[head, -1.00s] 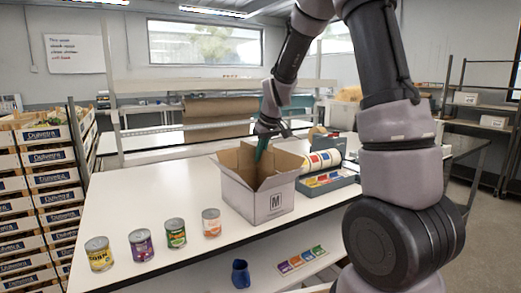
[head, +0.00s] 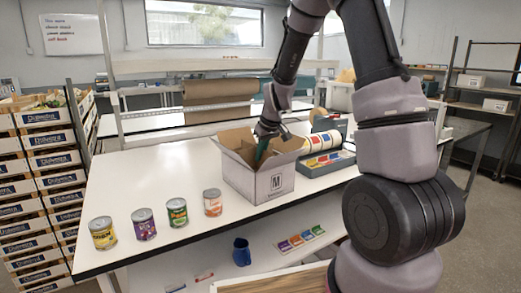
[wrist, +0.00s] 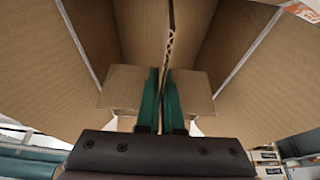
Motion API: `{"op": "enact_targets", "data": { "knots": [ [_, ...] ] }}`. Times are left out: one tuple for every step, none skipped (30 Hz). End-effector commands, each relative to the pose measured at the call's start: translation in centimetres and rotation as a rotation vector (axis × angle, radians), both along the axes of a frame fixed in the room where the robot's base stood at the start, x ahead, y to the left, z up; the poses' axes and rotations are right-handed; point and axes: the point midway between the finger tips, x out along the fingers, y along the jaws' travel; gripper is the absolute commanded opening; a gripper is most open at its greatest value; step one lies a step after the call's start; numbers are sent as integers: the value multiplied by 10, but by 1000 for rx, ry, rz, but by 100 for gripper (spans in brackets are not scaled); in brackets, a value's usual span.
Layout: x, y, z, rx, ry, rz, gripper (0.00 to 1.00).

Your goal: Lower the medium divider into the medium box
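The medium box (head: 270,185) is an open cardboard carton marked M, standing on the white table with its flaps spread. My gripper (head: 263,147) has its green fingers down in the box's opening. In the wrist view my gripper (wrist: 161,105) is shut on the medium divider (wrist: 170,35), a thin corrugated cardboard panel seen edge-on between the fingers. The box's brown inner walls (wrist: 235,45) surround it. Brown cardboard shows on both sides of the fingers; I cannot tell whether it belongs to divider or box. The divider's lower edge is hidden.
Several cans, such as the orange one (head: 212,203), stand on the table's left front. A grey tray (head: 325,166) with coloured items sits right of the box. A blue cup (head: 241,251) is on the lower shelf.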

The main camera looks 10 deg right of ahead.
Motion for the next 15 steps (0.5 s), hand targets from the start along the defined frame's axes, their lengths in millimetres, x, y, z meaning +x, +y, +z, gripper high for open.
{"op": "enact_targets", "data": {
  "knots": [
    [0,0,-4,0,2,-1,0],
    [0,0,-6,0,2,-1,0],
    [0,0,-9,0,2,0,0],
    [0,-1,-12,-1,2,0,0],
    [0,-1,-14,-1,2,0,0],
    [0,0,-16,0,2,0,0],
    [0,0,-18,0,2,0,0],
    [0,0,-20,0,1,0,0],
    [0,0,-23,0,1,0,0],
    [0,0,-25,0,2,-1,0],
    [0,0,-28,0,2,-1,0],
    [0,-1,-30,0,2,-1,0],
    [0,0,-32,0,1,0,0],
    [0,0,-34,0,1,0,0],
    [0,0,-37,0,2,0,0]
  ]
}}
